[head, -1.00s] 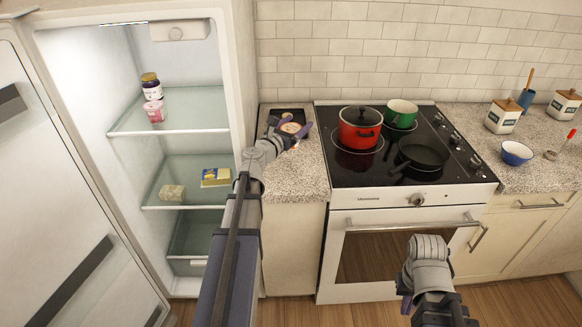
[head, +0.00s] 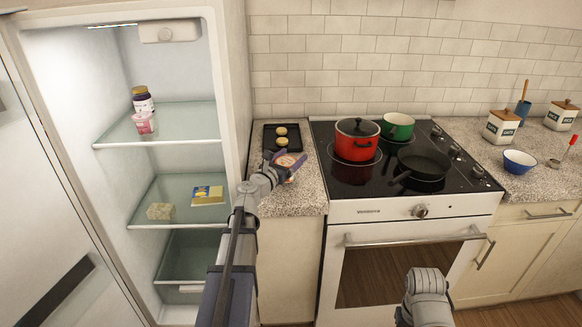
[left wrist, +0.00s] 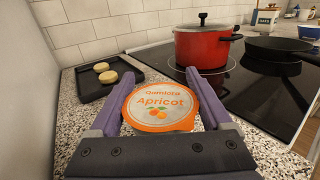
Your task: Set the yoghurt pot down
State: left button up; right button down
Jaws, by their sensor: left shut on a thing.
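The yoghurt pot (left wrist: 160,105) has a white and orange lid marked Apricot. In the left wrist view it sits between the two purple fingers of my left gripper (left wrist: 161,95), which is shut on it. In the head view the pot (head: 288,168) and my left gripper (head: 287,164) are over the granite counter (head: 300,203) between the fridge and the stove. The pot's base is hidden, so I cannot tell whether it touches the counter. My right arm shows at the bottom of the head view, in front of the oven; its fingers are not visible.
A dark baking tray (head: 268,144) with two round buns lies behind the pot. A red pot (head: 356,146), a green pot (head: 397,130) and a black pan (head: 424,164) stand on the stove. The open fridge at left holds a pink pot (head: 144,123) and a jar (head: 143,100).

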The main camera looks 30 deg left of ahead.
pick_arm(q)
jog(key=shift+f, duration=0.65)
jog(key=shift+r, duration=0.15)
jog(key=o, duration=1.5)
jog(key=shift+s, duration=0.25)
jog(key=s, duration=1.1)
jog(key=shift+s+a, duration=0.25)
jog(key=shift+s, duration=0.05)
